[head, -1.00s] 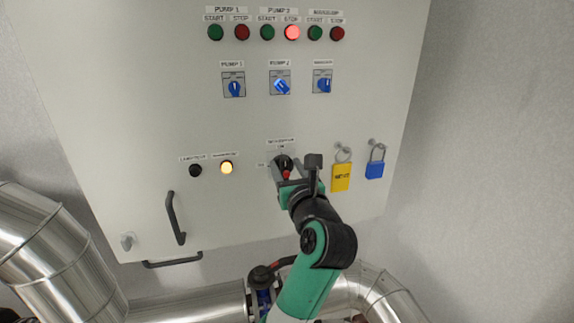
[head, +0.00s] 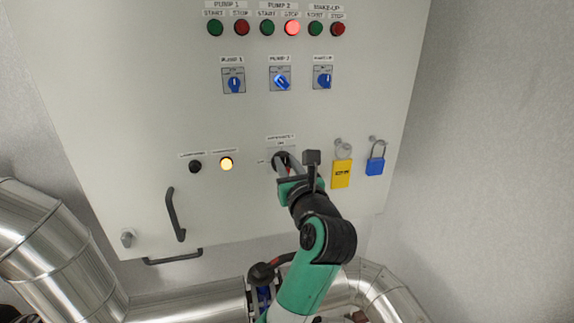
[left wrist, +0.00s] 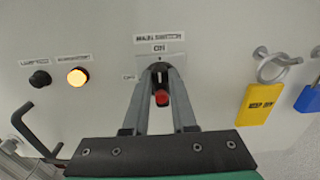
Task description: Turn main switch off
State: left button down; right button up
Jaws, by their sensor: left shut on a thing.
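The main switch (left wrist: 162,97) is a dark rotary switch with a red handle, low on the front of the grey cabinet. Labels stand above it and to its left; the upper one seems to read ON. In the left wrist view the handle looks about upright, its red part towards the bottom. My left gripper (left wrist: 161,80) is shut on the handle, one finger on each side. In the head view the left gripper (head: 284,167) hides most of the switch (head: 281,158). My right gripper is not in view.
A yellow tag (head: 341,173) and a blue padlock (head: 375,160) hang right of the switch. A lit yellow lamp (head: 226,164) and a black button (head: 195,166) are to its left. A dark door handle (head: 174,214) sticks out at lower left. Silver pipes (head: 50,240) run below.

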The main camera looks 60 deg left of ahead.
pick_arm(q)
jog(key=shift+s+a+f+n+b, duration=0.1)
jog(key=shift+s+f+n+b, duration=0.2)
jog(key=shift+n+b, duration=2.15)
jog(key=shift+s+f+n+b, duration=0.3)
jog(key=shift+n+b, duration=1.3)
jog(key=shift+n, duration=1.75)
jog(key=shift+s+a+f+n+b, duration=0.1)
jog(key=shift+s+f+n+b, duration=0.2)
jog(key=shift+n+b, duration=2.15)
jog(key=shift+n+p, duration=0.4)
jog(key=shift+n, duration=0.25)
jog(key=c, duration=0.7)
grip_release()
jog(key=shift+d, duration=0.15)
